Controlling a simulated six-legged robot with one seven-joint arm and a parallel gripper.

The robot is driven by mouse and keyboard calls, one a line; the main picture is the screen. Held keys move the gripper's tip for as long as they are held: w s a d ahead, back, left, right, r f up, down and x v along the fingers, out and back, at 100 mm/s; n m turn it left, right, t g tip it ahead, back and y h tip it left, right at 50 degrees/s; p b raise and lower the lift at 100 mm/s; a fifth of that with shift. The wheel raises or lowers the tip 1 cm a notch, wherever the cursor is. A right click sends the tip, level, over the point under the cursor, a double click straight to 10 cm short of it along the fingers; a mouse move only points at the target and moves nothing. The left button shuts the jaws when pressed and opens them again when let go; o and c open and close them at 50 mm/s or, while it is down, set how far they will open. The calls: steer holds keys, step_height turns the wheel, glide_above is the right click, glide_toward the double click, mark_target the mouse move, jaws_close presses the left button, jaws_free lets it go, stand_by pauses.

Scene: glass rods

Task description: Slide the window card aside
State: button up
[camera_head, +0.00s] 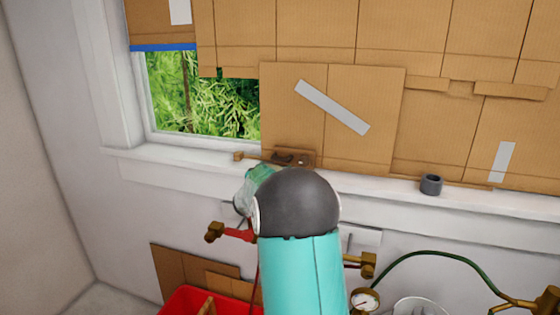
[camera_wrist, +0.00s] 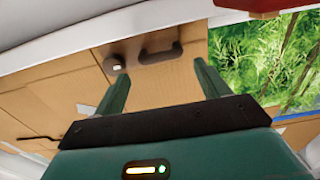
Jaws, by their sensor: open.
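The window card is a tan cardboard panel (camera_head: 365,115) with a slanted grey tape strip, standing over the right part of the window opening. At its lower left edge is a brown block with a dark handle (camera_head: 290,158). In the wrist view the dark handle (camera_wrist: 160,53) shows beyond the fingertips, with tan card (camera_wrist: 155,95) behind and between the fingers. My gripper (camera_wrist: 158,78) is open, its two green fingers spread and nothing between them. It points at the handle and looks apart from it. In the head view my arm hides most of the gripper.
Green foliage shows through the uncovered window (camera_head: 205,95) left of the card. A white sill (camera_head: 170,160) runs below, with a small dark cup (camera_head: 431,184) on it at right. Brass valves, a gauge (camera_head: 365,300), a green hose and a red crate (camera_head: 180,302) are lower down.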

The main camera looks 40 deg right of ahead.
mark_target(280, 160)
steer(key=x, duration=0.7)
steer(key=shift+w+d, duration=0.1)
steer(key=shift+d, duration=0.1)
steer(key=c, duration=1)
